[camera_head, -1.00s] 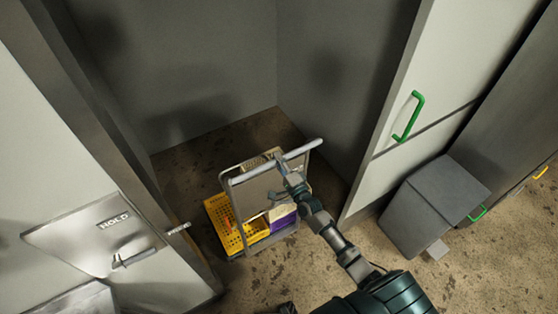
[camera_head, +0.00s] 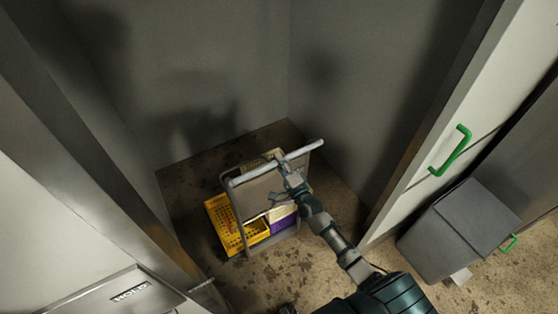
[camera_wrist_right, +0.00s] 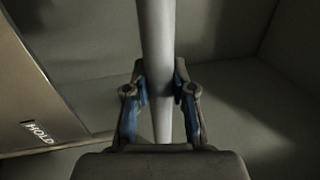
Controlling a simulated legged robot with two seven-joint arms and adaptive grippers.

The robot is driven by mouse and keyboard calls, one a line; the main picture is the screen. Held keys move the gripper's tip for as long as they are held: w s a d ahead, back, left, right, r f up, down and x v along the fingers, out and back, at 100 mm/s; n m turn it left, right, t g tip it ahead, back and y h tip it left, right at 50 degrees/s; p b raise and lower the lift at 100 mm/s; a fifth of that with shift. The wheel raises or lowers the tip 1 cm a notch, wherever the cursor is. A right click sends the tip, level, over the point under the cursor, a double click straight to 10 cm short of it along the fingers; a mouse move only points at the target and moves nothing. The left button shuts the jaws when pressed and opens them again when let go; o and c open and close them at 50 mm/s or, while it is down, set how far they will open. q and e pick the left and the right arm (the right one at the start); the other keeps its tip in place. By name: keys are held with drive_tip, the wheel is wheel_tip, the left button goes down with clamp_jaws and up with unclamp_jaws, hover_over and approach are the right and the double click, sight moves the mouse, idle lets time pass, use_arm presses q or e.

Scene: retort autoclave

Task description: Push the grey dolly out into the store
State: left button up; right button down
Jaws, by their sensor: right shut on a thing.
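The grey dolly (camera_head: 262,195) stands in a narrow grey-walled recess, with its push bar toward me. It carries a yellow crate (camera_head: 228,220) and a purple item (camera_head: 283,216). My right gripper (camera_head: 286,166) is on the dolly's bar, near its middle. In the right wrist view my right gripper (camera_wrist_right: 160,88) has its two fingers shut around the bar (camera_wrist_right: 155,30). The bar runs straight between the fingers. The far part of the dolly's load is partly hidden by the frame. My left gripper is not in view.
A white door with a green handle (camera_head: 451,150) borders the opening on the right, with a grey bin (camera_head: 460,232) beside it.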

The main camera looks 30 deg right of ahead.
drive_tip(key=shift+a+f, duration=0.1)
drive_tip(key=shift+f, duration=0.2)
drive_tip(key=c, duration=1.3)
unclamp_jaws()
drive_tip(key=o, duration=0.4)
drive_tip(key=shift+w, duration=0.1)
drive_tip(key=shift+c, duration=0.2)
drive_tip(key=shift+w, duration=0.2)
drive_tip(key=shift+s+r, duration=0.1)
drive_tip(key=shift+s, duration=0.15)
drive_tip(key=v, duration=1.1)
drive_tip(key=shift+s+f, duration=0.25)
